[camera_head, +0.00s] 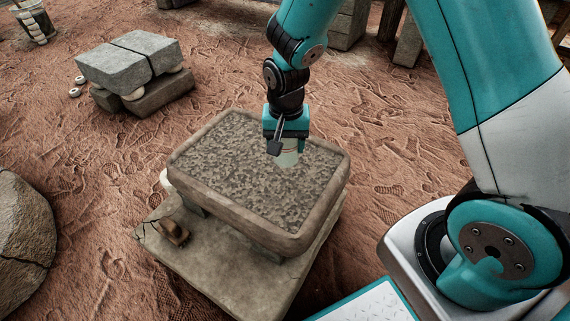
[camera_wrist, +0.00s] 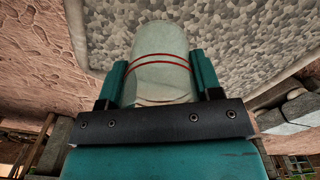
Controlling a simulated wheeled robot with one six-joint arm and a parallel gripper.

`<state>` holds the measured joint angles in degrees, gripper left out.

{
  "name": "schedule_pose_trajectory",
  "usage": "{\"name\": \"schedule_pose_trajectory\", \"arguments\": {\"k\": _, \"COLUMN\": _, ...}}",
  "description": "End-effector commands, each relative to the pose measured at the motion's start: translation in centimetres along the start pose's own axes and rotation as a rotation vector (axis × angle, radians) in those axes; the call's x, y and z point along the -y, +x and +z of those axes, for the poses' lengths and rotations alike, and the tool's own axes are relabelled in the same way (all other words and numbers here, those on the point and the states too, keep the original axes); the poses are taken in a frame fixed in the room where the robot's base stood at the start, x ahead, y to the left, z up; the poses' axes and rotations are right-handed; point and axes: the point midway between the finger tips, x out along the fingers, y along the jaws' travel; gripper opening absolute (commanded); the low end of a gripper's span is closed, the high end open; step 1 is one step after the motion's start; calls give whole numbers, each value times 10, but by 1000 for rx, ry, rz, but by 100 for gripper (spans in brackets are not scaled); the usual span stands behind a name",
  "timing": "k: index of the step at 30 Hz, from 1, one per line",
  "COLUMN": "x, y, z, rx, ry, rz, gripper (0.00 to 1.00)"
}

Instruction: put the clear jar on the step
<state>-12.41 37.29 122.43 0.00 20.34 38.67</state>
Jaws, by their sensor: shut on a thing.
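My gripper (camera_head: 285,142) points down over the right part of a raised stone trough-like block with a speckled top. It is shut on the clear jar (camera_head: 288,159), a pale, see-through cylinder partly hidden by the fingers in the head view. In the wrist view the jar (camera_wrist: 160,48) has two thin red bands and sits between the two teal fingers. I cannot tell if the jar's base touches the speckled surface. No step is plain to name; the flat stone slab (camera_head: 225,268) under the block may be it.
The block's raised rim (camera_head: 225,212) surrounds the speckled top, which is otherwise clear. A small brown object (camera_head: 174,233) lies on the slab's left. Stacked grey stones (camera_head: 130,62) stand at the back left, a round boulder (camera_head: 22,238) at the left edge. Sandy ground lies between.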

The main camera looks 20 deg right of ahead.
Motion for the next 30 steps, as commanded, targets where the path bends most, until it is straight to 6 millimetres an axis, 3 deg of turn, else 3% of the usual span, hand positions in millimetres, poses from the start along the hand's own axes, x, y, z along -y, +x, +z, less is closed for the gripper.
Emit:
{"name": "schedule_pose_trajectory", "arguments": {"k": 1, "x": 0, "y": 10, "z": 0, "rx": 1, "ry": 0, "rz": 1, "gripper": 35}}
{"name": "schedule_pose_trajectory", "arguments": {"k": 8, "x": 0, "y": 26, "z": 0, "rx": 0, "ry": 0, "rz": 0, "gripper": 35}}
{"name": "schedule_pose_trajectory", "arguments": {"k": 14, "x": 0, "y": 58, "z": 0, "rx": 1, "ry": 0, "rz": 1, "gripper": 35}}
{"name": "schedule_pose_trajectory", "arguments": {"k": 26, "x": 0, "y": 63, "z": 0, "rx": -1, "ry": 0, "rz": -1, "gripper": 35}}
{"name": "schedule_pose_trajectory", "arguments": {"k": 27, "x": 0, "y": 62, "z": 0, "rx": -2, "ry": 0, "rz": -1, "gripper": 66}}
{"name": "schedule_pose_trajectory", "arguments": {"k": 30, "x": 0, "y": 62, "z": 0, "rx": -1, "ry": 0, "rz": -1, "gripper": 84}}
